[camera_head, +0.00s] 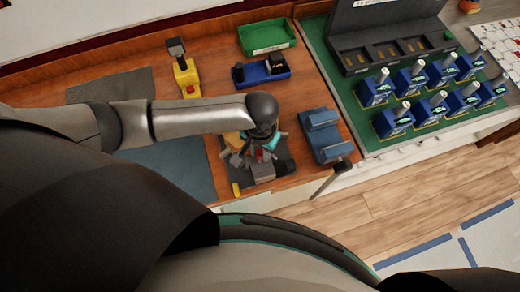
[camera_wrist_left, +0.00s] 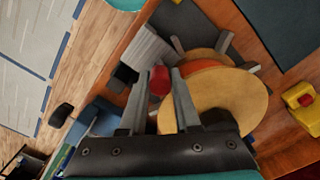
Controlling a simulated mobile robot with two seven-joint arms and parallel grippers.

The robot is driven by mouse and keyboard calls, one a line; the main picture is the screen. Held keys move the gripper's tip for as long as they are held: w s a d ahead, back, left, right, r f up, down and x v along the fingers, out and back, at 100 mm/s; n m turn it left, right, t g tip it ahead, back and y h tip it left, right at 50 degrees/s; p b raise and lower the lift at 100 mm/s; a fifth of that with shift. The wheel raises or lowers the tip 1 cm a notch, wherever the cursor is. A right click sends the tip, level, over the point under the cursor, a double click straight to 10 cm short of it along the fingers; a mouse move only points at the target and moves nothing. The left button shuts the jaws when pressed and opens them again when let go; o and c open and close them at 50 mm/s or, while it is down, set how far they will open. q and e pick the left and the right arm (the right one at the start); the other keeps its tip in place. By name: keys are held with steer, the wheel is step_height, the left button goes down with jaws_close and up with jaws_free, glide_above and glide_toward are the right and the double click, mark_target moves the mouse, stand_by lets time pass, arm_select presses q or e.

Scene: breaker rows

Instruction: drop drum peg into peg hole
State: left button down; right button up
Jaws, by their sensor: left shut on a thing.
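My left gripper (camera_head: 262,146) is over the dark mat on the wooden bench. In the left wrist view its fingers (camera_wrist_left: 160,74) are shut on a small red peg (camera_wrist_left: 159,80); the red also shows below the gripper in the head view (camera_head: 260,154). A round tan wooden drum (camera_wrist_left: 225,103) with an orange part and grey arms around it lies just beside and beyond the fingers. In the head view the drum (camera_head: 232,138) is mostly covered by my gripper. A ribbed grey block (camera_wrist_left: 150,52) stands close by. I cannot make out the peg hole.
A blue two-part holder (camera_head: 324,135) stands right of the mat. A blue tray (camera_head: 261,71), a green bin (camera_head: 266,36) and a yellow device (camera_head: 186,75) are farther back. Several blue breakers fill a green mat (camera_head: 370,140) at right. A small yellow piece (camera_head: 236,189) lies near the front edge.

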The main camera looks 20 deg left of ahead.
arm_select(q)
steer(key=shift+r+p, duration=0.3)
steer(key=shift+r, duration=1.45)
steer(key=shift+f+b, duration=1.45)
steer(key=shift+f, duration=1.2)
stand_by(0.3)
steer(key=c, duration=0.5)
jaws_free()
steer(key=shift+c, duration=0.2)
steer(key=shift+w, duration=0.1)
